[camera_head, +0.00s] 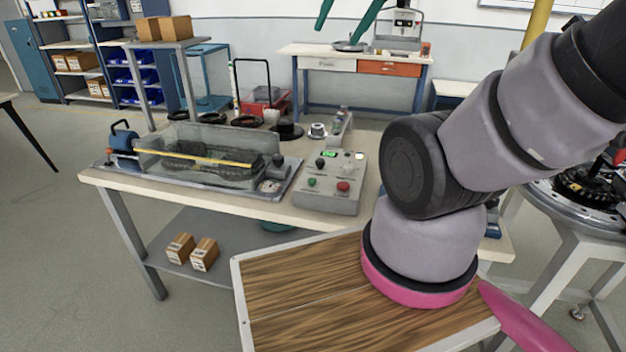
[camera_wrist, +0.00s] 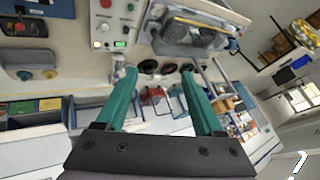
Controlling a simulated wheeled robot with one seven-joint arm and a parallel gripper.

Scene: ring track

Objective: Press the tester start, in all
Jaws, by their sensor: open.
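The tester's grey control box (camera_head: 330,203) stands on the workbench. It carries a green button (camera_head: 312,182), a red button (camera_head: 343,186), a lit green display (camera_head: 328,154), a black knob (camera_head: 320,162) and a pale lamp (camera_head: 358,156). My gripper (camera_wrist: 158,69) has two teal fingers, apart and empty. In the head view its fingers (camera_head: 336,36) hang at the top, apart from the box.
A clear tank (camera_head: 205,172) with a dark chain and yellow bar sits left of the box. Black rings (camera_head: 247,121) lie behind it. A wood-topped surface (camera_head: 300,290) is in front, with my arm above it. A round machine (camera_head: 590,190) stands at the right. Two cartons (camera_head: 204,254) are below.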

